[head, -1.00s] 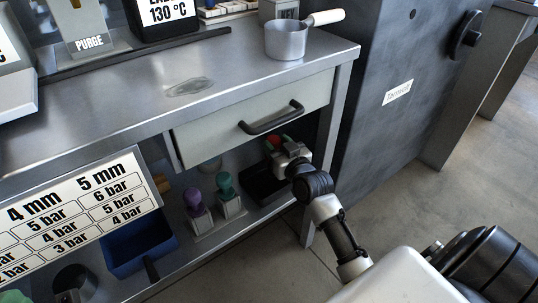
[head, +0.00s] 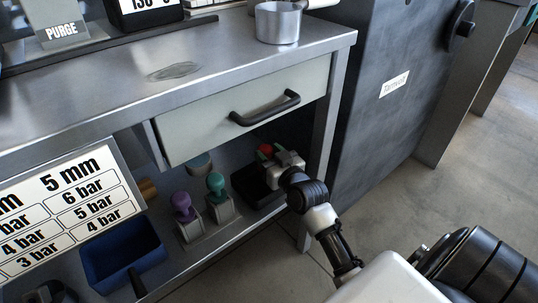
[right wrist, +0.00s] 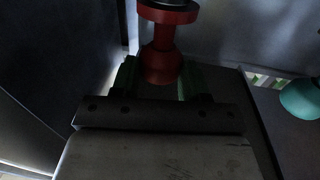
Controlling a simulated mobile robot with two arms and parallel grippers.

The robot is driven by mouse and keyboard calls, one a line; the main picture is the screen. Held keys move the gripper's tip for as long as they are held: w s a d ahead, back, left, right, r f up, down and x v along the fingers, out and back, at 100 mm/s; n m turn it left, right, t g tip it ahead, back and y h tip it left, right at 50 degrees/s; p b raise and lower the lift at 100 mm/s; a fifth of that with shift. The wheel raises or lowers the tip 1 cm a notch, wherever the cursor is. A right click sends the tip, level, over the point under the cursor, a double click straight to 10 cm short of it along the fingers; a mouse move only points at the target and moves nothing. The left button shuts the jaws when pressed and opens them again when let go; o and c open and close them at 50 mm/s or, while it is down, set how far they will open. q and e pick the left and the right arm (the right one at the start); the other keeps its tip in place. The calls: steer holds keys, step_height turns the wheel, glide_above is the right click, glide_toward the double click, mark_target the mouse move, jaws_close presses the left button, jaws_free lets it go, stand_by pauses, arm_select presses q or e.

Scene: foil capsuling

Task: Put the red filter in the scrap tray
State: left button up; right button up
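The red filter (head: 266,150) is in my right gripper (head: 276,156), under the drawer and above the black tray's area. In the right wrist view the red filter (right wrist: 162,62) stands between the two green fingers (right wrist: 160,82), which appear to press on its rounded lower part. Its top is cut off by the frame edge. A black tray (head: 247,187) sits on the lower shelf beneath the gripper, and the arm hides part of it. No label on it is readable. My left gripper is not in view.
A purple-handled stamp (head: 183,206) and a green-handled one (head: 216,187) stand left of the tray. A blue bin (head: 122,255) is further left. The drawer (head: 245,112) overhangs the shelf, and a table leg (head: 328,130) stands to the right.

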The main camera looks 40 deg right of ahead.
steer(key=o, duration=0.4)
